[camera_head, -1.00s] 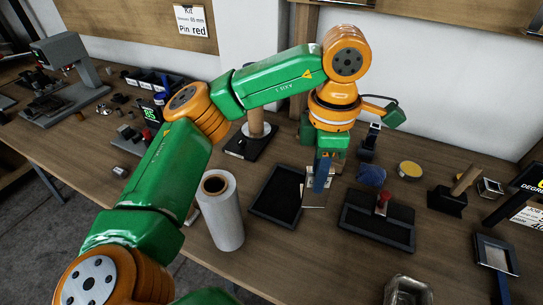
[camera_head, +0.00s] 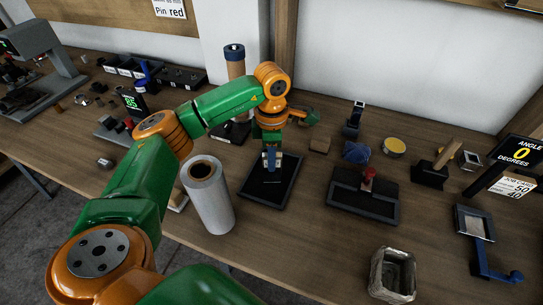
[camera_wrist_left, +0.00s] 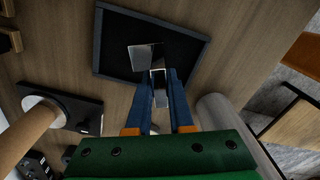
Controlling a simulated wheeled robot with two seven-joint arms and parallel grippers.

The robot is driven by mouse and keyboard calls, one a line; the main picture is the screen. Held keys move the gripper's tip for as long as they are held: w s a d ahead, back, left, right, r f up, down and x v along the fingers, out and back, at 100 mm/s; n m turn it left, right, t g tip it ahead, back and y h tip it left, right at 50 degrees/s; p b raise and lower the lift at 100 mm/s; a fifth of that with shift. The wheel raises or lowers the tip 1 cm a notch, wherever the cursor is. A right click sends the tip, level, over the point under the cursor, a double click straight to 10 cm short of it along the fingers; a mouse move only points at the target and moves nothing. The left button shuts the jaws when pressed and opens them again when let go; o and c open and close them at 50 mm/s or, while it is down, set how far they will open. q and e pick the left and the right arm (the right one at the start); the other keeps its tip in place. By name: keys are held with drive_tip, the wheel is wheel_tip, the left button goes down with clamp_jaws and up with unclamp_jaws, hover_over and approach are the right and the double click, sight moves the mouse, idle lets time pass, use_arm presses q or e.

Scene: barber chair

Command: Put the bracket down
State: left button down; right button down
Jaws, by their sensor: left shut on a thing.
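The bracket (camera_wrist_left: 146,58) is a shiny metal angled piece between my left fingertips in the left wrist view. My left gripper (camera_wrist_left: 159,78) is shut on it, with the blue fingers on either side. In the head view my left gripper (camera_head: 271,158) points down over the black rimmed tray (camera_head: 287,192). The tray's rim also shows in the left wrist view (camera_wrist_left: 97,45). The bracket is over the tray floor, which looks otherwise empty. I cannot tell whether the bracket touches the floor. My right gripper is not in view.
A white roll (camera_head: 209,200) stands close to the tray's left.

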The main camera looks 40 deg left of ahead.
use_arm(q)
drive_tip(key=c, duration=0.8)
unclamp_jaws()
drive_tip(key=shift+r, duration=0.3)
wheel_tip(320, 180, up, 6)
drive_tip(key=shift+f+b, duration=0.15)
drive_tip(key=shift+b, duration=0.15)
wheel_tip(320, 180, up, 6)
drive_tip(key=p, duration=0.2)
